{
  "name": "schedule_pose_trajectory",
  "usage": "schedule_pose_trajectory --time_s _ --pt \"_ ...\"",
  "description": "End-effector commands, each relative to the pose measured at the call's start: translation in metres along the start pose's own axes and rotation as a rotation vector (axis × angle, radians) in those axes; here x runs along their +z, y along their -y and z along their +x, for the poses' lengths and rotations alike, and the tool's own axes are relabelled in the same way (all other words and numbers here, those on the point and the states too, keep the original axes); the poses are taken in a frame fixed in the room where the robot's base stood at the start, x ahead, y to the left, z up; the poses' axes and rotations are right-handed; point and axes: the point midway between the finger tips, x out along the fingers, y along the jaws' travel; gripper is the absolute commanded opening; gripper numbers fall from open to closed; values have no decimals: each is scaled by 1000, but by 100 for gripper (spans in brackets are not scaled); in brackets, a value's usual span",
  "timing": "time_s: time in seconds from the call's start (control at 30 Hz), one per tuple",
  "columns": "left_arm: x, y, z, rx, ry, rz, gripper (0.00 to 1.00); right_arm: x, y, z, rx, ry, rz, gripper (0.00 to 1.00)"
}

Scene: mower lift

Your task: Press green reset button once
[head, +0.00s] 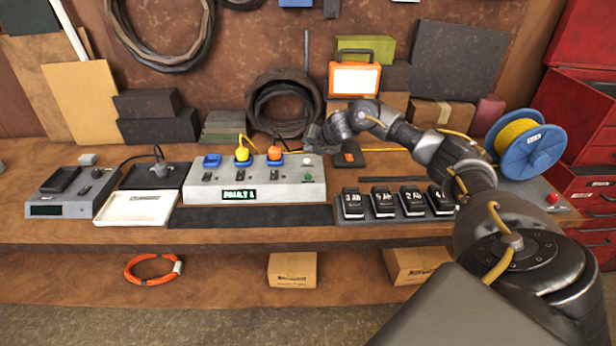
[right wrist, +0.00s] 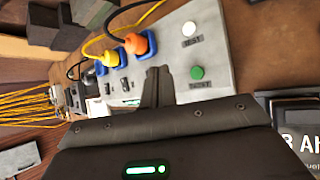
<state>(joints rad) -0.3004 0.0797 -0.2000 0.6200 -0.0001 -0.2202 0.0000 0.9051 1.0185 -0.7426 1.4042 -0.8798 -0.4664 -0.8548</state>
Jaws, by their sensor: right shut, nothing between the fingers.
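The green reset button (head: 308,177) sits at the lower right of the grey control box's (head: 285,190) top. In the right wrist view the green button (right wrist: 197,73) has a label below it and a white button (right wrist: 189,28) labelled TEST above it. My right gripper (head: 311,137) is shut and empty, reaching in over the back right of the box. Its closed fingers (right wrist: 157,88) appear left of the green button in the wrist view, apart from it in the picture; their height above the panel is hard to judge. My left gripper is not in view.
Yellow (head: 242,153) and orange (head: 274,153) plugs stand in blue sockets on the box. A row of black battery packs (head: 383,203) lies to the right. A blue cable reel (head: 530,150) stands farther right. The dark mat (head: 250,216) in front is clear.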

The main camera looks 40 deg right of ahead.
Motion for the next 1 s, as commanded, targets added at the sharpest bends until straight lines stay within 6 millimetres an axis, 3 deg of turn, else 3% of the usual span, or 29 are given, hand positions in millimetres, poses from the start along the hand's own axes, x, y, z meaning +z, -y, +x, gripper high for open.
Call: schedule_pose_trajectory --time_s 0.43,1.0 --pt "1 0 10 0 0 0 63 -7 6 9 1 1 2 0" --pt "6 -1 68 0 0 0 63 -42 41 57 1 1 4 0"
